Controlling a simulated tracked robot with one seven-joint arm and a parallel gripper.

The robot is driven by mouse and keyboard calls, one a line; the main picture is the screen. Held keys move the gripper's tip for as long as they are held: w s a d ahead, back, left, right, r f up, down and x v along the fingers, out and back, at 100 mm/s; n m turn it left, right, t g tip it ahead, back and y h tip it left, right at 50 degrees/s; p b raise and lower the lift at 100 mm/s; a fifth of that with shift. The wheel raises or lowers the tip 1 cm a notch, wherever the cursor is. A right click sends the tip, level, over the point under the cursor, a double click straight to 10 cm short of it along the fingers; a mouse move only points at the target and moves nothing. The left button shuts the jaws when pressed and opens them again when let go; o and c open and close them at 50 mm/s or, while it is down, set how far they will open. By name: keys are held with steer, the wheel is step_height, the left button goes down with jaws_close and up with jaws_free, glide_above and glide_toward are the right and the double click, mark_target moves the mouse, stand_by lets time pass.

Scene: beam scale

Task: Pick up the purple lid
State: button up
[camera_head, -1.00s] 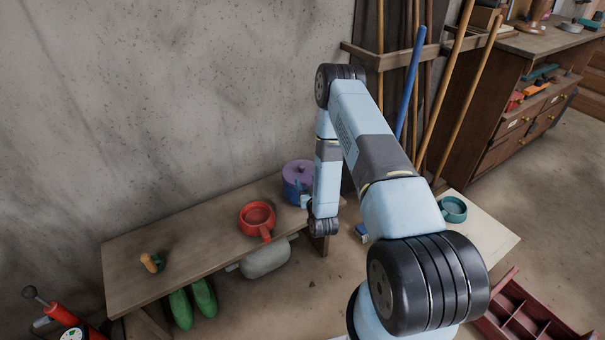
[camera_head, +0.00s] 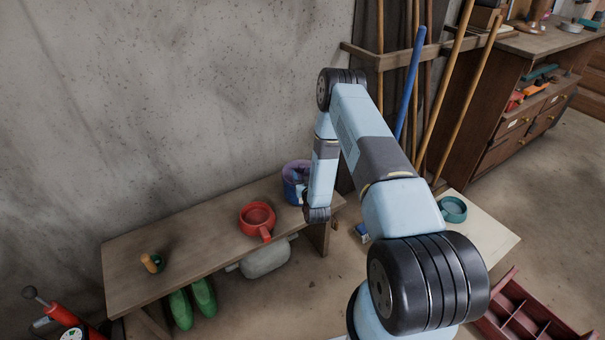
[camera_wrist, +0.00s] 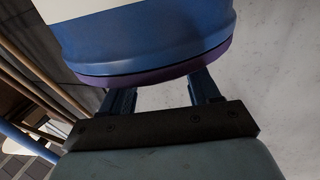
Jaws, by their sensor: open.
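The purple lid (camera_head: 296,168) sits on a blue pot (camera_head: 289,191) at the right end of the wooden bench. My arm covers their right side in the head view. In the wrist view the lid (camera_wrist: 150,77) shows as a purple band along the lower edge of the blue pot (camera_wrist: 150,38), close in front of my gripper (camera_wrist: 161,93). My gripper is open and holds nothing. Its two fingers reach toward the lid, and their tips are hidden behind it. I cannot tell whether they touch it. The lid's knob is hidden.
A small wooden-handled object (camera_head: 151,262) is farther left. The concrete wall is close behind the bench. Long poles (camera_head: 411,85) lean to the right of my arm.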

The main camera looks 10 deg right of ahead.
mark_target(303, 169)
steer(key=w, duration=0.4)
steer(key=shift+w+d, duration=0.3)
steer(key=shift+w, duration=0.1)
jaws_close()
